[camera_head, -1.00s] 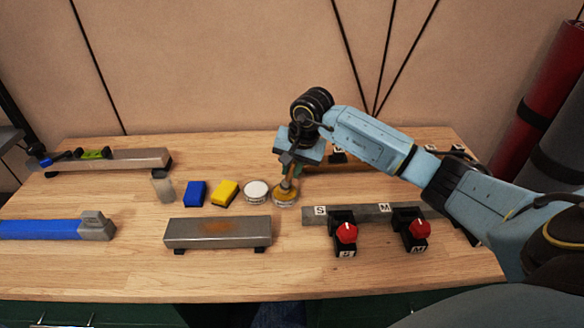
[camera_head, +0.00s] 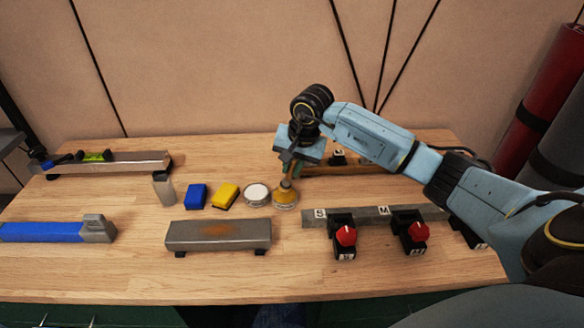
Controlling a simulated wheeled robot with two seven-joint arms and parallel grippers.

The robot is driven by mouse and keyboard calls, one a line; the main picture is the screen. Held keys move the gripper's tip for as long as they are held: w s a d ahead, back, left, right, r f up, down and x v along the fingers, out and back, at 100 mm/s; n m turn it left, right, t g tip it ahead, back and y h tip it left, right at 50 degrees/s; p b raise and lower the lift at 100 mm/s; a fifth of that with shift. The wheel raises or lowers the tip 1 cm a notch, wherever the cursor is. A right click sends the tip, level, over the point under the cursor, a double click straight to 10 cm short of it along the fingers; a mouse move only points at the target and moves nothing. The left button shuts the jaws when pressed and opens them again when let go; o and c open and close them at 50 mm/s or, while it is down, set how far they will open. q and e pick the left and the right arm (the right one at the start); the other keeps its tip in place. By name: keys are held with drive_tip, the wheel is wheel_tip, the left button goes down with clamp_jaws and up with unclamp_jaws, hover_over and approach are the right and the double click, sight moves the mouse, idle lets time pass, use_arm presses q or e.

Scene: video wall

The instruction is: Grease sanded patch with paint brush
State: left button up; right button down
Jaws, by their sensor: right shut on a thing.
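The grey metal block (camera_head: 188,235) lies at the front centre of the bench, with an orange-brown patch (camera_head: 222,230) on its top. My right gripper (camera_head: 294,166) is over the yellowish tin (camera_head: 285,199), behind and to the right of the block. It is shut on the paint brush (camera_head: 287,182), which is small and mostly hidden. The brush points down at the tin; whether its tip is inside I cannot tell. My left gripper is not in view.
A round white-topped tin (camera_head: 257,194), a yellow sponge (camera_head: 225,196), a blue block (camera_head: 196,196) and a grey block (camera_head: 163,188) stand in a row. A bar with red knobs (camera_head: 346,236) is at right. A blue bar (camera_head: 45,232) lies at left.

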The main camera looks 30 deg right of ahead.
drive_tip(key=shift+r+p, duration=1.3)
drive_tip(key=shift+r, duration=1.3)
